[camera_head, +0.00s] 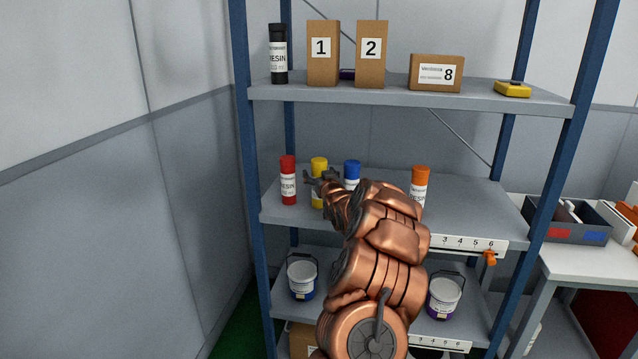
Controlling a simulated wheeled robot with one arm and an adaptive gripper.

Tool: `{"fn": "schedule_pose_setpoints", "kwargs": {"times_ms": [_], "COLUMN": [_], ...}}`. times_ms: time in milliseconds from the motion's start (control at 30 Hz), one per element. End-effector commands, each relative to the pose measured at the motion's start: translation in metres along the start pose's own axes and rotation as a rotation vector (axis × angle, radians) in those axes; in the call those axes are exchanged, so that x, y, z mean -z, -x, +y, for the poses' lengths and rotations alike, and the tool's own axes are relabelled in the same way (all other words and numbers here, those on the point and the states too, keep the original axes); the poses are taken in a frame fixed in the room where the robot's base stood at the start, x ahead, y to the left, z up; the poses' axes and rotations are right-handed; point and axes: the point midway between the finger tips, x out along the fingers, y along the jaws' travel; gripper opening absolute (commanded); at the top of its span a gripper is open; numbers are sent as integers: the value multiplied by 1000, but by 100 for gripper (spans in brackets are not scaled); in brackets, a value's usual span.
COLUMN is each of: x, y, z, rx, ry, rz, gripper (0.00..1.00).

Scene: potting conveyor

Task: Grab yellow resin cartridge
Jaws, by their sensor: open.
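The yellow resin cartridge (319,165) stands upright on the middle shelf, between the red cartridge (288,182) on its left and the blue cartridge (352,170) on its right. My gripper (322,178) is open at the yellow cartridge, and its dark fingers overlap the cartridge's upper body in the picture. I cannot tell whether the fingers touch it or are around it. My copper arm and gripper hide part of the yellow cartridge and most of the blue one.
An orange cartridge (419,186) stands further right on the middle shelf (470,200). The top shelf (390,94) holds a black cartridge (278,55), several boxes and a yellow device (512,89). Buckets stand below. Blue uprights (249,170) frame the rack. A white table (590,262) is at right.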

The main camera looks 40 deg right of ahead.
Motion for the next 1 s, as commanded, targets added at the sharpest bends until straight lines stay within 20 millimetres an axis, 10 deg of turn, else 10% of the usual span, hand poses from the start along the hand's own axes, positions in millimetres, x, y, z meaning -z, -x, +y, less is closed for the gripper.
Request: {"fn": "schedule_pose_setpoints", "kwargs": {"times_ms": [233, 1000], "x": [0, 1], "y": [0, 0], "z": [0, 0], "rx": [0, -1], "ry": [0, 1], "rz": [0, 1], "gripper": [78, 0]}}
